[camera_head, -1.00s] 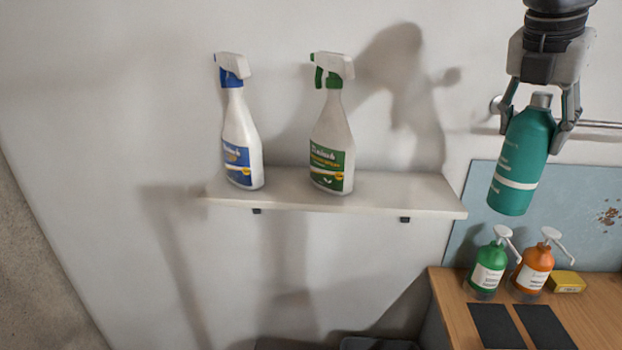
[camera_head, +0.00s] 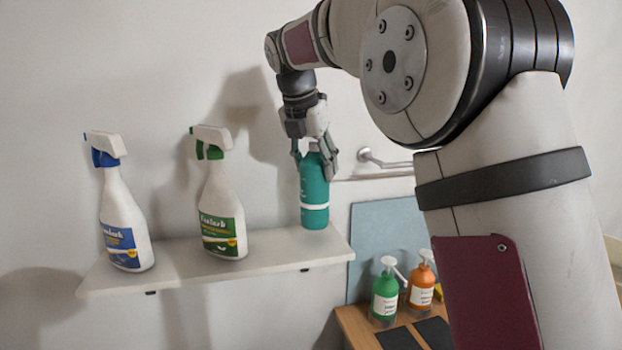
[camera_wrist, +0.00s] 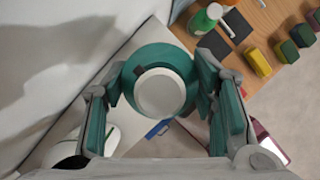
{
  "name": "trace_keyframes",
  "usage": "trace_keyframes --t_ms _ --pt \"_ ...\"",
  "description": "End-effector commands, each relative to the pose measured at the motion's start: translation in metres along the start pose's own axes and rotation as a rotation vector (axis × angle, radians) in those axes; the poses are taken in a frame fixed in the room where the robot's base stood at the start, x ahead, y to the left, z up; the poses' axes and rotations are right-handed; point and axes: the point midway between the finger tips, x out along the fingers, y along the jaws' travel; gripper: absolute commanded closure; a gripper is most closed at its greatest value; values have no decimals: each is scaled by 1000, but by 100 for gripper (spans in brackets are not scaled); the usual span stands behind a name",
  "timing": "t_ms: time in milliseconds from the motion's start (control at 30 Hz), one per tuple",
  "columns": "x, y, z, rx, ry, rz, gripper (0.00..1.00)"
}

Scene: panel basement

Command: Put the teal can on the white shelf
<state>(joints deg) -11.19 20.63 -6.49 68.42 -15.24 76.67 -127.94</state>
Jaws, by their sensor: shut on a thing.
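The teal can (camera_head: 314,196) is a tall bottle-like can with a white band and a grey cap. It hangs nearly upright at the right end of the white shelf (camera_head: 180,266). Its base is at or just above the shelf surface; I cannot tell whether it touches. My gripper (camera_head: 315,160) is shut on the can's upper part from above. In the wrist view the can (camera_wrist: 160,90) is seen from the top, between both fingers (camera_wrist: 158,100), with the shelf (camera_wrist: 95,98) below it.
A blue-label spray bottle (camera_head: 124,225) and a green-label spray bottle (camera_head: 221,215) stand on the shelf's left and middle. A green pump bottle (camera_head: 384,295) and an orange pump bottle (camera_head: 421,285) stand on the wooden bench (camera_head: 358,328). A metal rail (camera_head: 385,163) is on the wall.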

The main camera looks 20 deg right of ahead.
Motion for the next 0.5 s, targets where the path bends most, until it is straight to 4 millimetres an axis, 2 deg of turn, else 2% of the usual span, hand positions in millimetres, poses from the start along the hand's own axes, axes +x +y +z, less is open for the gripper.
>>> trace_keyframes --t_ms 133,367,500 --pt "5 3 -2 0 0 -1 100" --pt "28 1 -12 0 -1 -1 100" --pt "32 3 -13 0 -2 2 100"
